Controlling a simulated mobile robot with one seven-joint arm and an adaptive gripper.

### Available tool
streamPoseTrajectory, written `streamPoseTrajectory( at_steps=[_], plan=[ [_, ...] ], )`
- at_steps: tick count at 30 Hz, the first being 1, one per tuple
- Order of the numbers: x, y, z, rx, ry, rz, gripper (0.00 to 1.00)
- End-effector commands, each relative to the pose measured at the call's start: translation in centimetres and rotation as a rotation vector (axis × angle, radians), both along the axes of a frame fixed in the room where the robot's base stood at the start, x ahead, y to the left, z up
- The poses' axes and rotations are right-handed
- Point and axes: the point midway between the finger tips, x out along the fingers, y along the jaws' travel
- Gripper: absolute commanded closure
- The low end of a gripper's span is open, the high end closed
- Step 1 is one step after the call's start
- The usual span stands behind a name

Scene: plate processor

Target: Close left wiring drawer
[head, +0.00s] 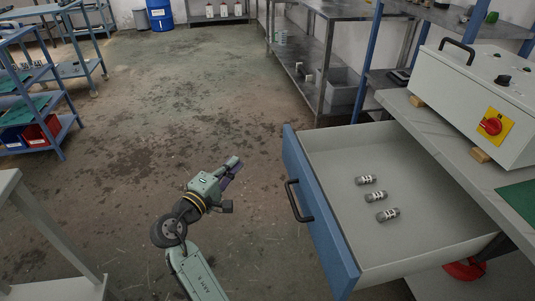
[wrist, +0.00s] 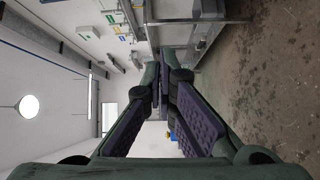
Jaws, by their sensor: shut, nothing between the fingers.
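The wiring drawer (head: 410,235) stands pulled out from under the workbench at the right in the head view. It has a grey inside, a blue front panel (head: 318,215) and a black bar handle (head: 298,200) on that panel. Three small grey cylindrical parts (head: 378,196) lie loose in it. My gripper (head: 232,170) is shut and empty, to the left of the drawer front and apart from the handle. In the wrist view my gripper's dark, padded fingers (wrist: 160,82) show in the middle; the drawer is not visible there.
A white control box (head: 475,95) with a red rotary switch (head: 491,126) stands on the bench above the drawer. A metal shelf (head: 318,60) is behind it. Blue racks (head: 55,120) are at the left, and a grey table (head: 45,240) is at lower left. The floor between is clear.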

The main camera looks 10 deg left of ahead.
Motion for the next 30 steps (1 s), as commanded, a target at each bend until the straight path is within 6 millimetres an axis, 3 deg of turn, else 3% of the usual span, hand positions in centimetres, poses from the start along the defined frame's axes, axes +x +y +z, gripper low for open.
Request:
streamPoseTrajectory(
  at_steps=[3, 8, 20, 24, 30],
  plan=[
    [-0.2, -1.8, -1.1, -0.046, 0.026, -0.068, 1.00],
    [1.3, -2.7, -0.9, -0.050, 0.025, -0.074, 1.00],
    [8.7, -6.4, -0.7, -0.047, 0.024, -0.071, 1.00],
    [9.2, -8.6, -0.9, -0.044, 0.026, -0.071, 1.00],
    [9.7, -9.9, -0.9, -0.045, 0.024, -0.068, 1.00]
  ],
)
